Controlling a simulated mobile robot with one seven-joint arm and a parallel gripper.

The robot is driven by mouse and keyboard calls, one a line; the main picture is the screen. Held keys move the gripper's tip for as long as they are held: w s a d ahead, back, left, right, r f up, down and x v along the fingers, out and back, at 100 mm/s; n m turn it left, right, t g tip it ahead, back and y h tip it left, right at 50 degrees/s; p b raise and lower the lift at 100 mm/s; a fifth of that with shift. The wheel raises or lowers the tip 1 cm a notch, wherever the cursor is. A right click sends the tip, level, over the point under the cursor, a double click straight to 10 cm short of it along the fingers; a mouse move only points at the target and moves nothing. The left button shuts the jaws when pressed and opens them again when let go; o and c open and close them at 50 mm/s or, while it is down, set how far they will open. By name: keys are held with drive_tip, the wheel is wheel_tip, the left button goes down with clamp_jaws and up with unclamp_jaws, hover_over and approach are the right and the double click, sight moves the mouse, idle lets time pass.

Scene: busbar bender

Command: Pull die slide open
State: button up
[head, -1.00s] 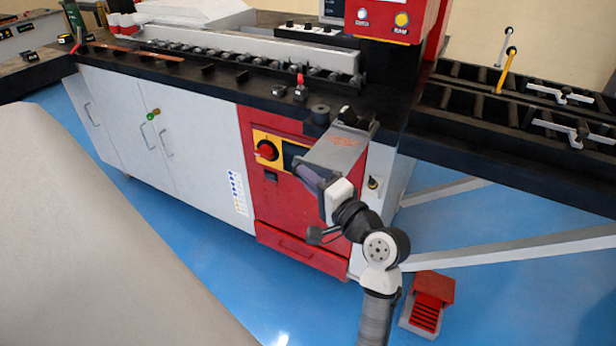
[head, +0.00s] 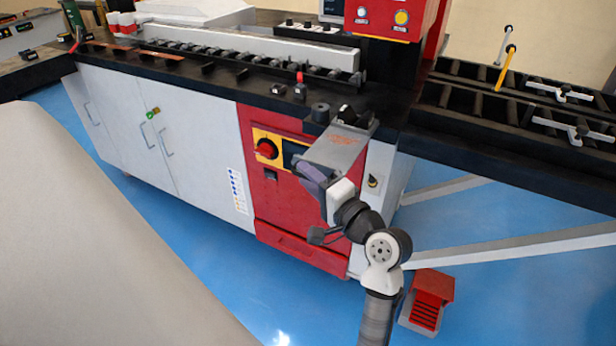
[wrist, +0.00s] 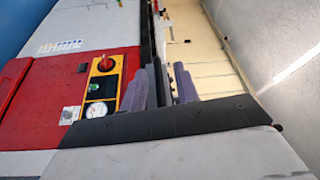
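A grey metal block with rust-coloured marks (head: 338,150) juts from the machine's black top edge, in front of the red panel. It looks like the die slide, but I cannot be sure. My gripper (head: 312,178) is beside the block's lower left side in the head view. In the wrist view my gripper (wrist: 160,88) has two purple fingers standing apart, with dark strips between them. I see no grasped object; contact with the block cannot be made out. A black band and pale surface hide the finger bases.
The red front panel (head: 290,205) has a red rotary switch (head: 267,148) on a yellow plate, close to my gripper. A black conveyor frame (head: 515,125) extends right. A red foot pedal (head: 428,298) stands on the blue floor. A beige surface (head: 90,240) fills the lower left.

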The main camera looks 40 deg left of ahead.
drive_tip(key=s+d+f+b, duration=0.1)
drive_tip(key=s+d+b, duration=0.1)
drive_tip(key=d, duration=1.1)
drive_tip(key=shift+b, duration=0.6)
